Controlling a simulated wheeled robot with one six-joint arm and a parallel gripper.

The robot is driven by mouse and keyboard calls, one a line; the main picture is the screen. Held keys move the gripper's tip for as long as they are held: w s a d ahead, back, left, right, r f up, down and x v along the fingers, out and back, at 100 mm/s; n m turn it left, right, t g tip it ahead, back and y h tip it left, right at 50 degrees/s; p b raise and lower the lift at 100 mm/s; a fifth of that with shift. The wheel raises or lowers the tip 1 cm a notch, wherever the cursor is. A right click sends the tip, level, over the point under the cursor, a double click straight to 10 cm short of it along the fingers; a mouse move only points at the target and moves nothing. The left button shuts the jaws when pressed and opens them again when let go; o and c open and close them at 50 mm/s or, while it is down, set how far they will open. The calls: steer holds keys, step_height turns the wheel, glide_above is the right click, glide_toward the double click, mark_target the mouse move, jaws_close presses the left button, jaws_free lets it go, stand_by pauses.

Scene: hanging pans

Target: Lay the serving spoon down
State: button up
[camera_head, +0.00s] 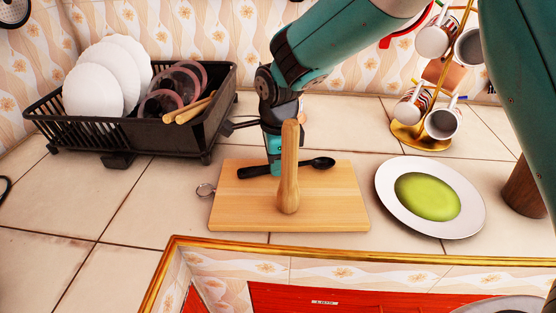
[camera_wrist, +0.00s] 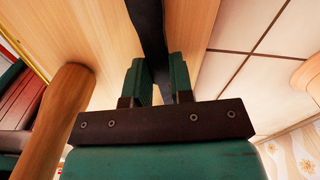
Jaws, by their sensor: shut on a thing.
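The black serving spoon (camera_head: 304,164) is level, along the back part of the wooden cutting board (camera_head: 340,205), with its bowl to the right. My gripper (camera_head: 275,170) points down from above and is shut on the spoon's handle. In the wrist view the dark handle (camera_wrist: 150,28) runs between the two green fingers of my gripper (camera_wrist: 159,78). The spoon is at or very close to the board's surface; I cannot tell whether it touches. The fingertips are partly hidden in the head view.
A wooden pestle-like piece (camera_head: 289,175) stands upright on the board, in front of the spoon. A black dish rack (camera_head: 190,135) is at the left. A white plate (camera_head: 388,204) with a green centre lies at the right, before a mug stand (camera_head: 410,137).

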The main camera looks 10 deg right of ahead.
steer(key=o, duration=0.9)
step_height(320, 180, up, 17)
steer(key=s+d+n+y+p, duration=0.1)
steer(key=s+d+n, duration=0.2)
steer(key=s+n, duration=0.4)
steer(key=s+d+n+y+p, duration=0.1)
steer(key=s+d+n, duration=0.2)
steer(key=s+n, duration=0.5)
steer(key=s+d+r+n+y+p, duration=0.1)
steer(key=s+d+n, duration=0.3)
steer(key=s+n, duration=0.4)
steer(key=shift+s+n+y, duration=0.25)
steer(key=shift+n+y, duration=0.25)
steer(key=shift+n, duration=0.2)
